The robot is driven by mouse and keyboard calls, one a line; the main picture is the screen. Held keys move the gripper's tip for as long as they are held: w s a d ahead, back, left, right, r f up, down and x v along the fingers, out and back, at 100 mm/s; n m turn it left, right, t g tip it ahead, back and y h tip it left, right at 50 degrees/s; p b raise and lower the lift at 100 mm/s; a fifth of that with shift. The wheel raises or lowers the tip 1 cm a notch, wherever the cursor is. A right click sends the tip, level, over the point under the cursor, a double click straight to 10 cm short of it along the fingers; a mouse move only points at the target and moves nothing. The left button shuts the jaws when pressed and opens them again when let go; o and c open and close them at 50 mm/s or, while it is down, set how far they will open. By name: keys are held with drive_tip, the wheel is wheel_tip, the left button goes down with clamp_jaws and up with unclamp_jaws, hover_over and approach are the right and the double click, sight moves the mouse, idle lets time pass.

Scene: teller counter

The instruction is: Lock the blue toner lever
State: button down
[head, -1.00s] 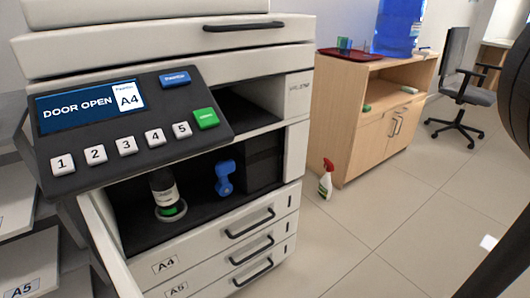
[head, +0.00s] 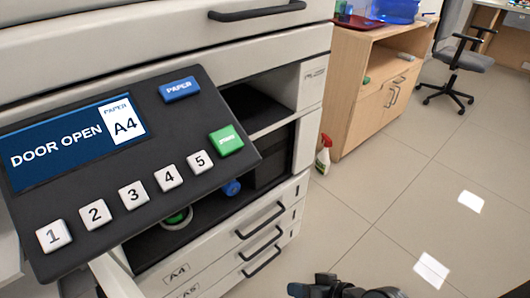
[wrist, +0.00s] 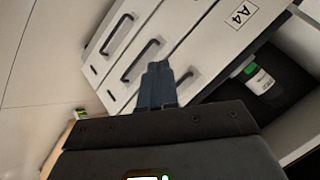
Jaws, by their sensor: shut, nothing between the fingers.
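The blue toner lever (head: 232,188) sits inside the open copier bay. In the head view only its rounded blue end shows past the control panel's lower edge; the rest is hidden. To its left, the green and white base of the toner bottle (head: 178,216) shows. The wrist view shows the toner bottle (wrist: 258,78) in the dark bay, but I cannot make out the lever there. My gripper (head: 296,288) is low at the bottom edge of the head view, in front of the drawers and apart from the lever. In the wrist view its fingers (wrist: 157,70) are together and empty.
The control panel (head: 120,150) reads DOOR OPEN and A4 and overhangs the bay. Paper drawers with black handles (head: 262,222) lie below. A spray bottle (head: 323,155) stands by the wooden cabinet (head: 350,95). The floor at right is clear.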

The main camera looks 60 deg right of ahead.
drive_tip(key=w+d+r+m+t+y+p, duration=0.4)
drive_tip(key=w+d+r+y, duration=0.2)
drive_tip(key=w+d+r, duration=0.6)
drive_tip(key=d+r+n+t+y+p, duration=0.1)
drive_tip(key=d+r+t+y, duration=0.1)
drive_tip(key=d+r, duration=0.3)
drive_tip(key=d, duration=0.3)
drive_tip(key=shift+w+r+n+y, duration=0.3)
drive_tip(key=shift+y, duration=0.1)
drive_tip(key=x, duration=1)
drive_tip(key=shift+p, duration=0.45)
drive_tip(key=shift+w+d+r, duration=0.1)
drive_tip(key=shift+r, duration=0.05)
